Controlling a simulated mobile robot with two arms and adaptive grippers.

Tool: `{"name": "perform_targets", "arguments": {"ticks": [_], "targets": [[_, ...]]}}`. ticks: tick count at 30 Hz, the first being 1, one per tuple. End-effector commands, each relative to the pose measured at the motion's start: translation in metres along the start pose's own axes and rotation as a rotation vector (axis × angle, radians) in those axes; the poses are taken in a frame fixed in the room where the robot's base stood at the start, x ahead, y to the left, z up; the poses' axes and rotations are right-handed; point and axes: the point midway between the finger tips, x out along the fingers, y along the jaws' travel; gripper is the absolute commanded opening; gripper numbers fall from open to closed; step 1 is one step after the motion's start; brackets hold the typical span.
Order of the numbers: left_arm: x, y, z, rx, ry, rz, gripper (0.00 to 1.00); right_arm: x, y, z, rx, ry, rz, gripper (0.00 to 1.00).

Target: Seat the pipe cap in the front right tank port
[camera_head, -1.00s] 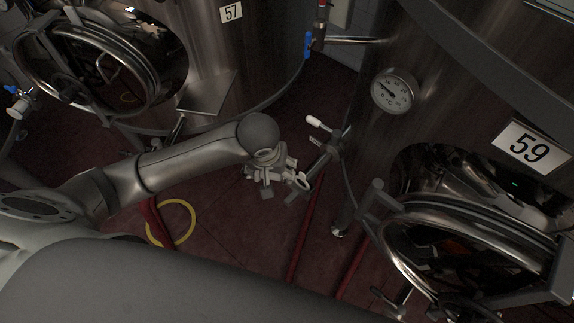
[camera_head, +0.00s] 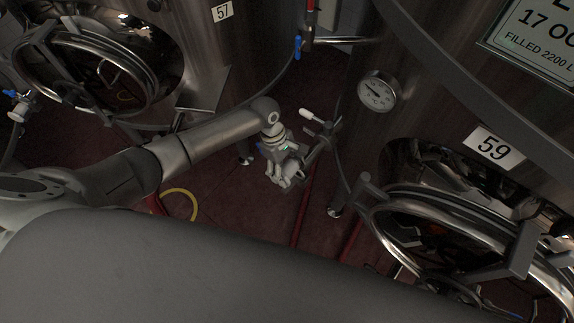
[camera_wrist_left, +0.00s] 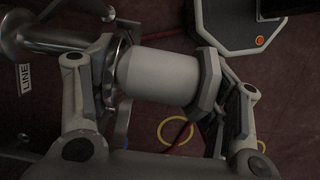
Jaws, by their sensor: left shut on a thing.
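My left gripper (camera_head: 288,172) is near a white-handled valve (camera_head: 318,118) and its outlet pipe, beside the tank labelled 59 (camera_head: 494,148). In the left wrist view my gripper (camera_wrist_left: 158,80) is shut on a pale grey cylinder (camera_wrist_left: 165,72), which I take to be the pipe cap. A shiny metal pipe (camera_wrist_left: 58,38) comes in from the upper left, and a round metal flange shows close to the cylinder's left end. I cannot tell whether the cap touches the port. In the head view the cap is hard to separate from my fingers.
Tank 57 (camera_head: 160,60) with its round hatch stands at the left. Tank 59's open hatch (camera_head: 470,240) is at the lower right, and a dial gauge (camera_head: 377,92) is above it. A yellow hose (camera_head: 192,203) and red hoses lie on the dark red floor.

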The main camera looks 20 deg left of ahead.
Motion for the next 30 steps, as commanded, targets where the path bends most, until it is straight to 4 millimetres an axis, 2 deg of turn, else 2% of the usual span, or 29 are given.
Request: {"name": "perform_targets", "arguments": {"ticks": [7, 17, 23, 30], "targets": [[0.016, 0.000, -0.006, 0.003, 0.001, 0.001, 0.39, 0.020, -0.005, 0.002, 0.000, 0.000, -0.006, 0.56], [0.043, -0.002, -0.014, 0.004, 0.004, -0.004, 0.39, 0.050, 0.000, 0.007, -0.004, -0.003, 0.001, 0.56], [0.057, -0.001, -0.019, 0.003, 0.005, -0.003, 0.39, 0.068, 0.002, 0.016, -0.005, -0.016, 0.003, 0.56], [0.074, 0.000, -0.024, 0.001, 0.003, 0.001, 0.39, 0.073, 0.003, 0.011, -0.005, -0.006, 0.004, 0.56]]}}
